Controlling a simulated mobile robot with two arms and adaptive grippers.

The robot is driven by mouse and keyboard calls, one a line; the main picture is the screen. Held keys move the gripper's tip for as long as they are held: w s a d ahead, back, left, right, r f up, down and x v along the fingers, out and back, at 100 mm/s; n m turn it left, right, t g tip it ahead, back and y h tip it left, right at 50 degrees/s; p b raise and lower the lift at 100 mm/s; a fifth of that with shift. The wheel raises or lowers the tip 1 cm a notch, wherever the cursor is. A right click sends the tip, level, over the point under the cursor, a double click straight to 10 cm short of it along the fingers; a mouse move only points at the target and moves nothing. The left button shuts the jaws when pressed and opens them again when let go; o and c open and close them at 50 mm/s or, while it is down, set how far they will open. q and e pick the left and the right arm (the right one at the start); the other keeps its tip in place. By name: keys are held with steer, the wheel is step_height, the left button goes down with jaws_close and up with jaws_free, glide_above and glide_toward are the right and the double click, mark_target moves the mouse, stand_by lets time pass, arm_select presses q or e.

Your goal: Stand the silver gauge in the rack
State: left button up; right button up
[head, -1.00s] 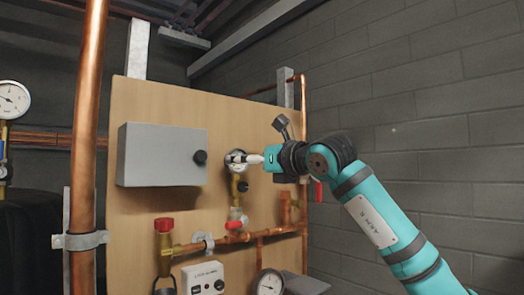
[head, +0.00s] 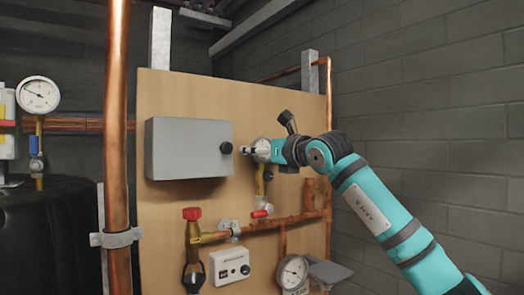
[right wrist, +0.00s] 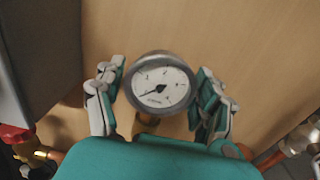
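A silver-rimmed round gauge (head: 262,151) with a white dial is mounted on brass pipework on the wooden board. It also shows face-on in the right wrist view (right wrist: 160,86). My right gripper (head: 248,151) is at this gauge; in the right wrist view its fingers (right wrist: 160,92) stand on both sides of the gauge. They are open, with narrow gaps beside the rim. A second pale-rimmed gauge (head: 293,272) is low on the board beside a grey tilted piece (head: 328,271). I cannot tell whether that piece is the rack. My left gripper is not in view.
A grey box (head: 188,148) with a black knob sits close left of the right gripper. A red-handled valve (head: 262,211) is below the gauge. A thick copper pipe (head: 116,150) and a dark tank (head: 45,240) are at left. A brick wall is at right.

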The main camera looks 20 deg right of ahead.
steer(key=c, duration=1.1)
steer(key=shift+o, duration=0.2)
steer(key=shift+r+p, duration=1.45)
steer(key=shift+r, duration=0.65)
